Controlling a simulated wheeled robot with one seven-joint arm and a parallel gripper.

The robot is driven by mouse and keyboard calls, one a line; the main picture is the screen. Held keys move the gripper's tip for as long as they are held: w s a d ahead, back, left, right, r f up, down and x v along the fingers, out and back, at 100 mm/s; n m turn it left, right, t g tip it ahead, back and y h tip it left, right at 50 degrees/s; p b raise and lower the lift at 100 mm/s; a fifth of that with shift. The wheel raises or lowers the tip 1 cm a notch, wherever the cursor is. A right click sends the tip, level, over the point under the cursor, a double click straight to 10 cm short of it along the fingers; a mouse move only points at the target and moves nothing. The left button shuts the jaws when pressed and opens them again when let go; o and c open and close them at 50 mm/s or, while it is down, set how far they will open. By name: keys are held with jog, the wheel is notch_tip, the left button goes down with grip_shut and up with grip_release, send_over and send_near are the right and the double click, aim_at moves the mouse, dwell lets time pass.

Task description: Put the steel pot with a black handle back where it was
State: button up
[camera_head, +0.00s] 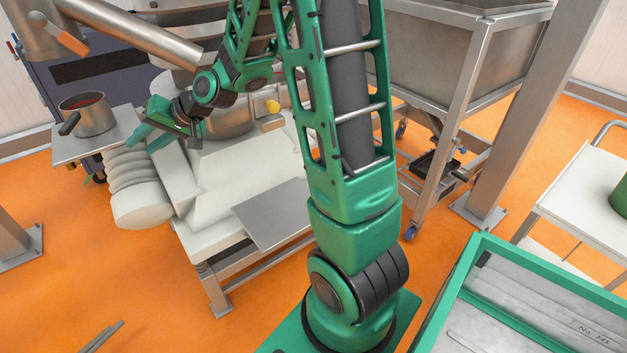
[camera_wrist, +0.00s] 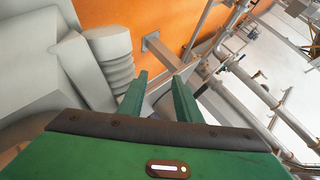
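The steel pot (camera_head: 90,113) with a black handle stands upright on a small steel shelf (camera_head: 68,153) at the left in the head view. Its handle points to the lower left, and something dark red shows inside it. My gripper (camera_head: 142,122) is to the right of the pot, apart from it, beside the pale ribbed part of the machine. In the wrist view, the two green fingers of my gripper (camera_wrist: 159,90) stand apart with nothing between them. The pot does not show in the wrist view.
A pale machine with a ribbed cylinder (camera_head: 135,182) lies just below my gripper. A flat steel plate (camera_head: 273,212) juts from its front. A steel hopper frame (camera_head: 440,100) stands to the right. A green-rimmed bin (camera_head: 470,262) and a white cart (camera_head: 590,205) are at the right.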

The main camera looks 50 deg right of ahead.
jog(key=s+d+f+g+h, duration=0.1)
jog(key=s+d+g+h, duration=0.2)
jog(key=s+d, duration=0.6)
jog(key=s+d+f+g+h, duration=0.15)
jog(key=s+d, duration=0.25)
jog(key=s, duration=0.9)
jog(key=s+d+g, duration=0.1)
jog(key=s+g, duration=0.1)
jog(key=s, duration=0.7)
jog(key=s+d+r+m+g+h, duration=0.1)
jog(key=s+d+g, duration=0.1)
jog(key=s, duration=0.7)
jog(key=shift+s+d+r+g, duration=0.15)
jog(key=shift+s+r+g, duration=0.15)
jog(key=shift+g, duration=0.25)
